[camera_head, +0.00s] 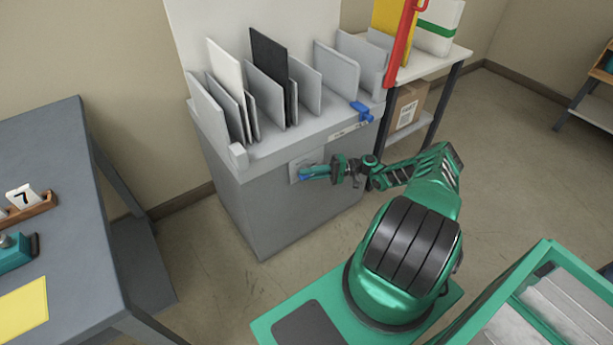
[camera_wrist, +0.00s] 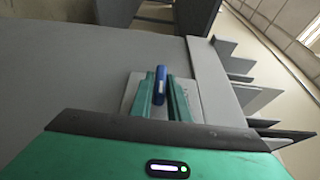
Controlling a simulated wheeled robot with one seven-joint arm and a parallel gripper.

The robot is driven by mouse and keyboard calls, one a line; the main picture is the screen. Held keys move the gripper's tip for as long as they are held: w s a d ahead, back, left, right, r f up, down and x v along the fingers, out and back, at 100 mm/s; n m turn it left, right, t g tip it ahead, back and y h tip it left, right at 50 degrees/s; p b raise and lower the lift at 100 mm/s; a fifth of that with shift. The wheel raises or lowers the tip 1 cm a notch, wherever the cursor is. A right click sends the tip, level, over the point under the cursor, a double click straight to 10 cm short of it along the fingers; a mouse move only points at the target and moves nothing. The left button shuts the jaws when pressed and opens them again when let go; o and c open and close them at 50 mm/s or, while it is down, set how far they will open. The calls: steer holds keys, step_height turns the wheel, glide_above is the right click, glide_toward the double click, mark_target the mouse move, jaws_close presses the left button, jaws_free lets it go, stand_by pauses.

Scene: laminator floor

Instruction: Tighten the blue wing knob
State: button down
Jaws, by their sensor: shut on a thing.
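The blue wing knob (camera_head: 306,175) sits on a light plate (camera_head: 296,163) on the front face of the grey cabinet (camera_head: 262,213). My gripper (camera_head: 309,174) reaches to it from the right and is shut on it. In the wrist view the knob (camera_wrist: 160,79) shows between the two green fingers of my gripper (camera_wrist: 161,92), with the plate (camera_wrist: 127,97) behind. The fingers hide part of the knob.
Upright panels, one white (camera_head: 225,78) and one black (camera_head: 269,62), stand in slots on the cabinet top. A blue clamp-like part (camera_head: 361,111) sits at its front edge. A grey table (camera_head: 70,200) stands at left; floor between is clear.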

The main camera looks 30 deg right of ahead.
steer(key=c, duration=1.8)
jaws_free()
steer(key=shift+d+f, duration=0.15)
steer(key=shift+f, duration=0.1)
steer(key=shift+o, duration=0.2)
steer(key=shift+r, duration=0.1)
steer(key=v, duration=1)
steer(key=shift+d, duration=0.4)
steer(key=shift+s, duration=0.1)
